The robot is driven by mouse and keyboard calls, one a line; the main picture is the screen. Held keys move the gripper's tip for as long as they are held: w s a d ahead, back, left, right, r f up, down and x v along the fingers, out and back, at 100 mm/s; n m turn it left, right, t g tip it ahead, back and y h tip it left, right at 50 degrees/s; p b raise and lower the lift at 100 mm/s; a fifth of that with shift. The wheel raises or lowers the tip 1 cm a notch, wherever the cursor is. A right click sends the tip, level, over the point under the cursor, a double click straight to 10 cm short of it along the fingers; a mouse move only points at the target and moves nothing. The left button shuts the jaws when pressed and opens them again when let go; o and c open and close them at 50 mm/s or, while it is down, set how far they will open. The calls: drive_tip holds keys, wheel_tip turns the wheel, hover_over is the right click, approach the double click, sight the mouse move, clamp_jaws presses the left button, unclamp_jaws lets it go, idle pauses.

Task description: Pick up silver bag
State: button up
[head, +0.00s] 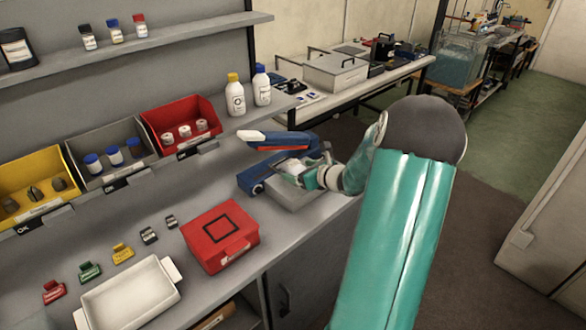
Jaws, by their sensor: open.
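My teal arm reaches from the lower right to the bench's far end. My gripper (292,170) is over a blue sealer-like device (253,181) with its long blue lid (275,138) raised. The gripper is small here and partly blends with what lies under it; its jaws are open. A pale grey piece shows at the gripper's fingers, but I cannot tell whether it is the silver bag. No silver bag can be made out clearly elsewhere. A grey slab (292,199) lies under the gripper.
A red case (220,236) and a white tray (128,296) stand nearer on the bench. Yellow (38,192), grey (109,157) and red (182,127) bins line the back. Two white bottles (236,98) stand behind the device. Small coloured clips lie at the left.

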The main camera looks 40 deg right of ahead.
drive_tip(key=shift+w+f, duration=0.3)
drive_tip(key=shift+w, duration=0.3)
drive_tip(key=shift+c, duration=0.4)
drive_tip(key=c, duration=1)
drive_tip(key=shift+r, duration=0.2)
